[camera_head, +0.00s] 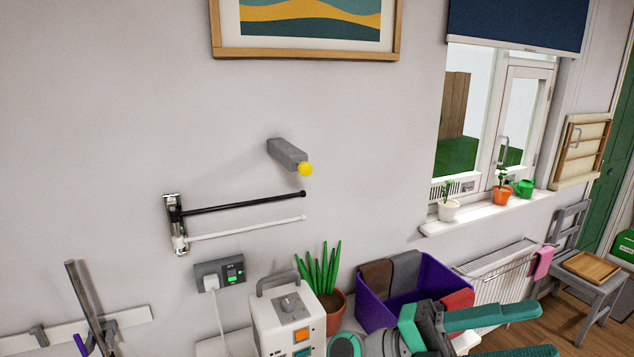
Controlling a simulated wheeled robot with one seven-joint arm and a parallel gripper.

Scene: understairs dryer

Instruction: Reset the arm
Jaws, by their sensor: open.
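My gripper (538,322) shows at the bottom edge, right of centre, as teal and grey parts. Its long teal fingers point to the right and stand apart, with nothing seen between them. It is in front of the purple bin and the low part of the wall under the window. The lower part of my arm is cut off by the bottom edge of the picture.
A purple bin (377,311) with cloths, a potted plant (333,301) and a white box with buttons (270,322) stand close by. A wall rail (240,203) with black and white bars and a yellow-tipped grey block (287,154) stick out. A chair (580,275) stands right.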

